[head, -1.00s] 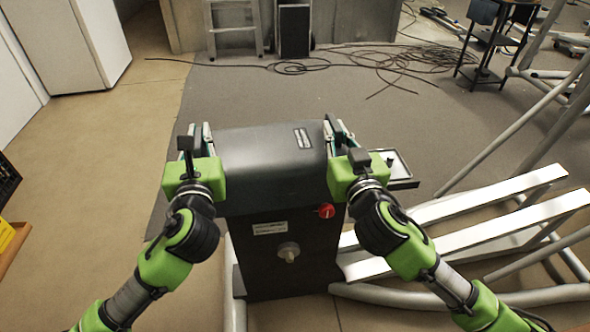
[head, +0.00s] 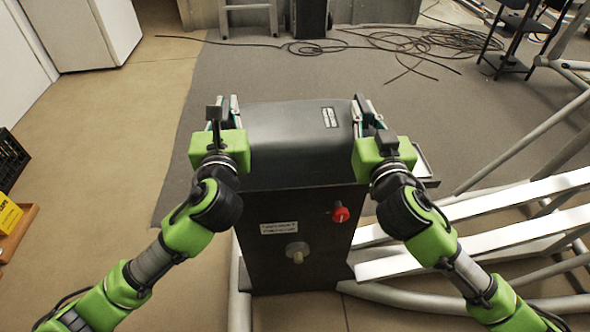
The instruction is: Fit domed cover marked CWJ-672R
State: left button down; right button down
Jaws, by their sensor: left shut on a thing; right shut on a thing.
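The dark domed cover (head: 290,150) sits at the top of a black upright housing (head: 308,262). A small label shows on its top right; I cannot read it. My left gripper (head: 222,112) is shut on the cover's left end. My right gripper (head: 366,115) is shut on its right end. The cover looks level and lines up with the housing. I cannot tell whether it rests on the housing or hangs just above it. The housing's front has a red knob (head: 340,213), a pale label (head: 279,228) and a beige knob (head: 297,252).
A tray (head: 424,165) shows behind my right gripper. White rails (head: 480,215) and grey frame tubes (head: 530,135) lie to the right. Loose black cables (head: 420,45) are on the grey mat behind. A black crate (head: 12,160) and yellow box (head: 8,214) are at the left edge.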

pick_arm(q)
jog(key=shift+a+f, duration=0.1)
pick_arm(e)
jog(key=shift+d, duration=0.1)
